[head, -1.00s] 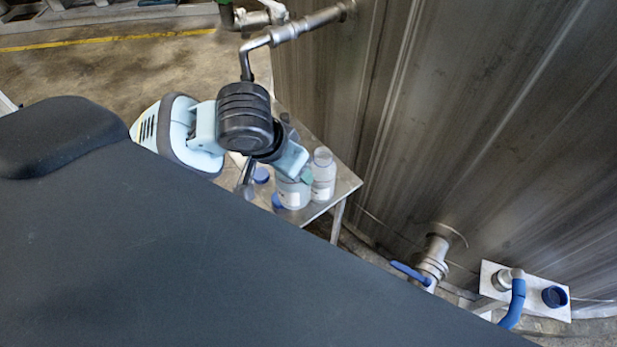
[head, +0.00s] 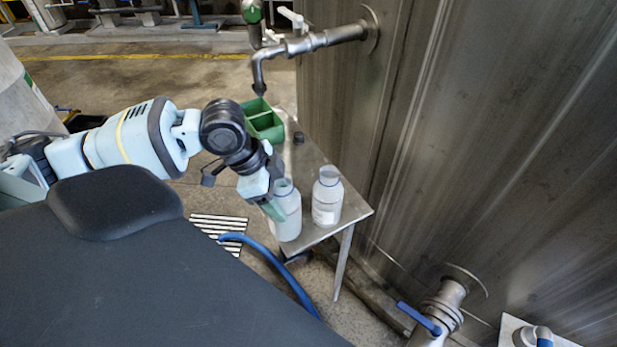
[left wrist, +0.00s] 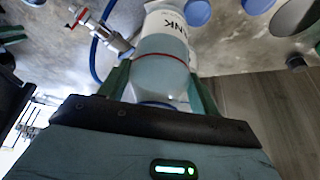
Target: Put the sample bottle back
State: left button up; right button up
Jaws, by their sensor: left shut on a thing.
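My left gripper (head: 272,203) is shut on a whitish, translucent sample bottle (head: 289,218) with a white label. In the left wrist view the bottle (left wrist: 161,72) sits between the two green fingers (left wrist: 160,88), with a red ring around it and part of its lettering showing. In the head view it is roughly upright at the front left edge of the steel table (head: 318,232). I cannot tell whether its base touches the table. A second, similar bottle (head: 327,197) stands upright on the table, just right of it and apart. My right gripper is not in view.
A green divided container (head: 263,124) stands at the table's back, under a metal tap (head: 259,85). A tall steel tank wall (head: 480,150) bounds the right side. Blue caps (left wrist: 197,11) show in the wrist view. A blue hose (head: 283,275) lies on the floor.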

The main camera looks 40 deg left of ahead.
pick_arm(q)
jog(key=shift+w, duration=0.1)
jog(key=w+a, duration=0.2)
jog(key=w, duration=0.5)
jog(key=w+a+f, duration=0.1)
jog(key=w+a, duration=0.2)
jog(key=w, duration=0.4)
jog(key=shift+w+f+b, duration=0.15)
jog(key=shift+w+b, duration=0.05)
jog(key=shift+b, duration=0.15)
jog(key=shift+a, duration=0.1)
jog(key=shift+w+f, duration=0.15)
jog(key=shift+f, duration=0.75)
jog(key=shift+w+f, duration=0.15)
jog(key=shift+f, duration=0.9)
jog(key=o, duration=1.5)
jog(key=shift+c, duration=0.2)
jog(key=shift+r, duration=0.1)
jog(key=v, duration=1.2)
jog(key=shift+p, duration=0.35)
